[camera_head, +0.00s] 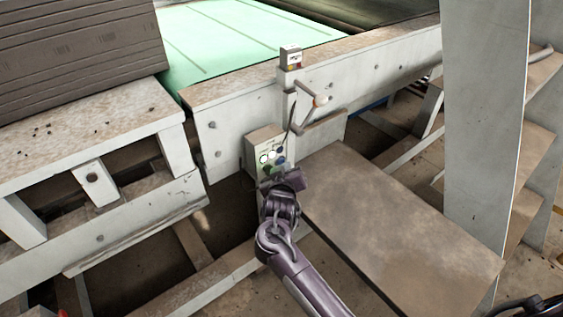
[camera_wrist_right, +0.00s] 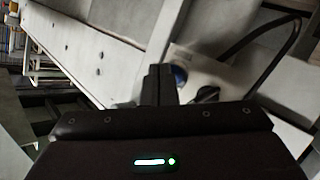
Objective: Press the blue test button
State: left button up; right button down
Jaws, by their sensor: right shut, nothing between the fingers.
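A small pale control box (camera_head: 251,151) with several round buttons is mounted at the end of the grey beam. A blue button (camera_head: 279,150) shows at the upper right of its face, near white ones. In the right wrist view a blue button (camera_wrist_right: 180,75) sits just right of my fingertips, partly hidden by them, with a black knob beside it. My right gripper (camera_head: 267,181) is in front of the box's lower part, covering some of it. In the wrist view its fingers (camera_wrist_right: 159,84) are shut and empty. I cannot tell whether they touch the box. My left gripper is out of view.
A brown board (camera_head: 400,225) lies right of my right arm. A crank handle (camera_head: 307,97) and a small box (camera_head: 291,58) are above the control box. A dark cable (camera_wrist_right: 262,40) rises near the buttons. A white upright (camera_head: 486,130) stands at right.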

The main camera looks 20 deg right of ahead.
jog(key=shift+w+a, duration=0.1)
jog(key=shift+w, duration=0.25)
dwell(0.4)
jog(key=shift+s+d+p, duration=0.25)
jog(key=shift+s+p, duration=0.5)
jog(key=shift+p, duration=0.05)
jog(key=s+p, duration=0.1)
jog(key=s+d+p, duration=0.1)
jog(key=s, duration=0.1)
jog(key=s+p, duration=0.1)
jog(key=p, duration=0.1)
jog(key=shift+s+d, duration=0.35)
